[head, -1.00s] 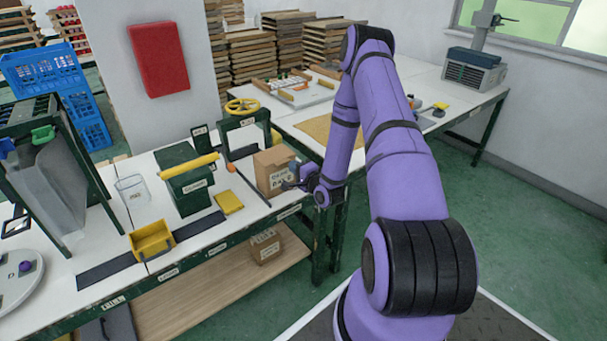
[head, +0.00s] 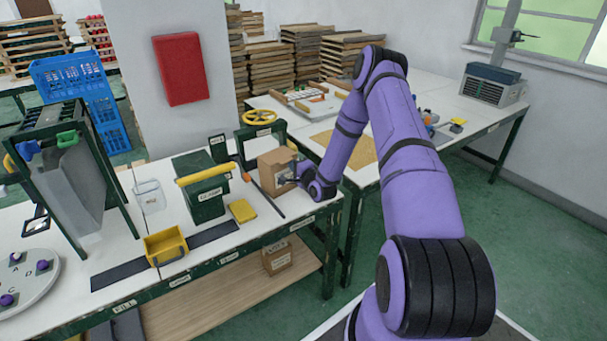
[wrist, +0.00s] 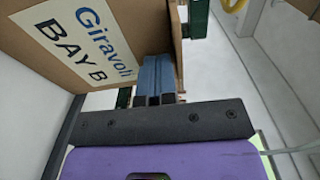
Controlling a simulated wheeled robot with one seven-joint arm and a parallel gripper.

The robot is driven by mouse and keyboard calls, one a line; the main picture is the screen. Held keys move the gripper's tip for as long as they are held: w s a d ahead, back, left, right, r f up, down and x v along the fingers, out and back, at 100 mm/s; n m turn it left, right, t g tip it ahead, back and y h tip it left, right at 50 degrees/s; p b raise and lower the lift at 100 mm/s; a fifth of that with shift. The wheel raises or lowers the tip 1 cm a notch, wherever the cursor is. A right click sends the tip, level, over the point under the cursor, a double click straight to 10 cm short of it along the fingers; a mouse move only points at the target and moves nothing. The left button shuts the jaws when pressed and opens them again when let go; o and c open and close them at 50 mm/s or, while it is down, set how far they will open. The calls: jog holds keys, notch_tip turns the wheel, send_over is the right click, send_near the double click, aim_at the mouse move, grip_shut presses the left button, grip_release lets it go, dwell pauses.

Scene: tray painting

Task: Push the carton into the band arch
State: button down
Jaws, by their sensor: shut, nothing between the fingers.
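The brown carton (head: 277,172) stands upright on the white bench top, just in front of the green band arch (head: 241,142). The arch has a yellow wheel at its top, and the carton hides part of its opening. I cannot tell whether the carton's far edge is inside it. My gripper (head: 296,174) is shut and empty at the carton's near right side. In the wrist view the shut fingers (wrist: 154,80) are against or very close to the carton's face (wrist: 125,25), beside its "Giravolt BAY B" label; contact is hard to tell.
A dark rod (head: 262,192) lies along the bench left of the carton. A yellow pad (head: 243,210), a green box with a yellow bar (head: 204,190) and a yellow bin (head: 166,246) stand further left. Another carton (head: 277,257) sits on the lower shelf.

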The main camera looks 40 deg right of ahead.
aim_at(276, 150)
jog(key=w, duration=1.3)
jog(key=shift+d, duration=0.35)
